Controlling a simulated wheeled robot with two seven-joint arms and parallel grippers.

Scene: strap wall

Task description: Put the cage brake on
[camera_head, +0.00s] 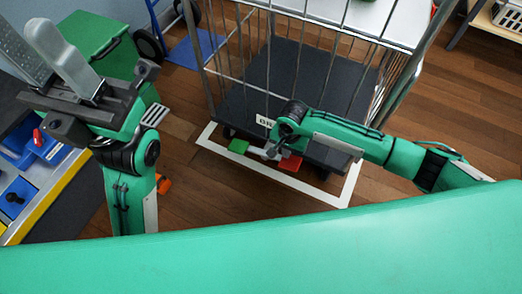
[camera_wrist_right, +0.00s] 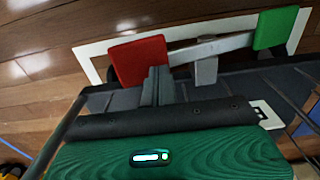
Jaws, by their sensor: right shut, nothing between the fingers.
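The cage (camera_head: 300,75) is a wire roll trolley with a dark base. Its brake is a metal bar with a red pedal (camera_head: 291,163) at one end and a green pedal (camera_head: 238,146) at the other. In the right wrist view, the red pedal (camera_wrist_right: 138,60) is nearer and the green pedal (camera_wrist_right: 275,27) farther off. My right gripper (camera_head: 271,153) is shut and empty; its fingertips (camera_wrist_right: 158,70) overlap the red pedal's edge, and I cannot tell whether they touch it. My left gripper (camera_head: 27,30) is raised at the upper left, open and empty, away from the cage.
A white outline (camera_head: 212,144) on the wooden floor frames the cage's front. A label (camera_head: 265,121) sits on the base edge, partly hidden by my right arm. A green box (camera_head: 98,38) and a workbench with blue trays (camera_head: 22,187) stand at the left.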

